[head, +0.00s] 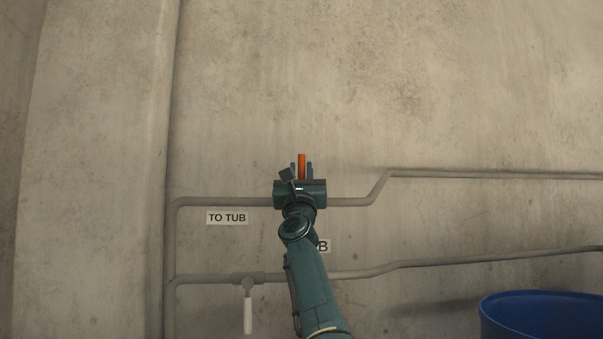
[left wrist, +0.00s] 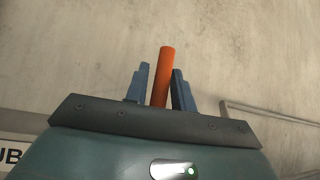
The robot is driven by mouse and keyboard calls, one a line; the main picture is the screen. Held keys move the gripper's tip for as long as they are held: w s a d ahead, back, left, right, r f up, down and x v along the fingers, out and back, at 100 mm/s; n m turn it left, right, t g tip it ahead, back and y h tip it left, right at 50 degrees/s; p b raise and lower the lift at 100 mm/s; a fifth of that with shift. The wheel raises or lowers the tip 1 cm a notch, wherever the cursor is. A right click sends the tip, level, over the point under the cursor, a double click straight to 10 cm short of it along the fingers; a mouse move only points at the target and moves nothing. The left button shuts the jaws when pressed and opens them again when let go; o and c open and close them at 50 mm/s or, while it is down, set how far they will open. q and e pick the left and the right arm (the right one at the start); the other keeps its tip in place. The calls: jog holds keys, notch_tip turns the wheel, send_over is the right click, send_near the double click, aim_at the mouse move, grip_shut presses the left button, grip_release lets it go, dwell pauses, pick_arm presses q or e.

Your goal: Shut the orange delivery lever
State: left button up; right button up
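The orange delivery lever (head: 301,165) stands upright at the upper pipe in the head view. Its lower end and pivot are hidden behind my left gripper. My left gripper (head: 302,170) is at the lever, with one blue finger on each side of it. In the left wrist view the orange lever (left wrist: 162,77) stands between the two fingertips (left wrist: 160,80), and a narrow gap shows beside it. The fingers look open around the lever, not closed on it. I cannot tell how deep the lever sits between them. My right gripper is not in view.
A grey upper pipe (head: 440,175) and a lower pipe (head: 480,258) run along the concrete wall. A white lever (head: 248,312) hangs down from the lower pipe. A blue tub (head: 540,312) stands lower right.

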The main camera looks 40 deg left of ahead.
pick_arm(q)
jog(key=shift+o, duration=1.2)
jog(key=b+v, duration=0.2)
jog(key=v, duration=1.1)
jog(key=shift+f, duration=0.1)
